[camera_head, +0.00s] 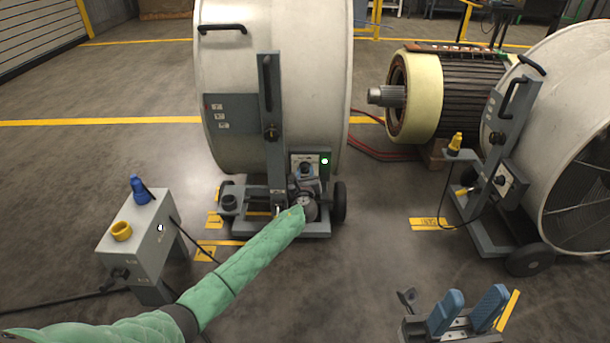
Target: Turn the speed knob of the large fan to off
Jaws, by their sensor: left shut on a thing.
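The large fan (275,85) is a big pale drum on a grey wheeled stand in the middle of the view. Its small grey control box (298,158) sits low on the front and shows a lit green lamp (324,161). My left arm, in a green sleeve, reaches up from the lower left. My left gripper (305,172) is at the control box, shut on the speed knob, which it hides. The knob's setting cannot be read. My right gripper (467,312) is at the bottom right, its blue fingers apart and empty, away from the fan.
A grey box stand (143,238) with blue and yellow plugs stands at the left. Another fan (560,120) on a wheeled stand is at the right, with a cable. A large motor rotor (455,95) lies behind. Floor between the fans is mostly clear.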

